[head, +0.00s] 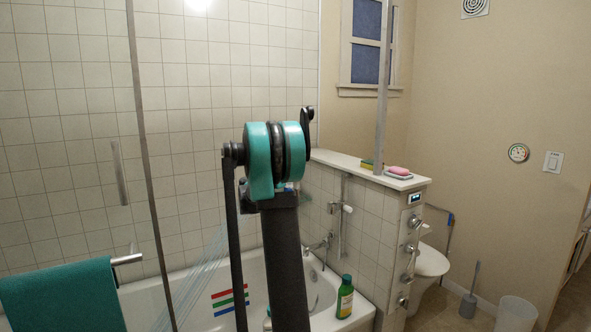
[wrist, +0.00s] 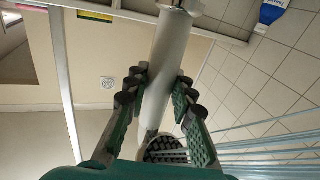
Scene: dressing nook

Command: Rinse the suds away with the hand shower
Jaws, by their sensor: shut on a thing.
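In the wrist view my gripper (wrist: 162,80) is shut on the white handle of the hand shower (wrist: 167,60), with a finger on either side. The shower's dark round head (wrist: 165,150) is at the bottom, partly cut off by my gripper. Thin pale-blue water streams (wrist: 270,140) run off to the right. In the head view the water (head: 205,270) falls slantwise into the white bathtub (head: 265,275). My own arm stands in front there and hides my gripper and the hand shower. I cannot make out any suds clearly.
A green bottle (head: 345,298) stands on the tub's right rim. A half wall (head: 350,162) carries a sponge (head: 372,166) and pink soap (head: 398,170). A glass screen edge (head: 150,160) and teal towel (head: 62,297) are at left. Red, green and blue stripes (head: 230,300) show at the tub.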

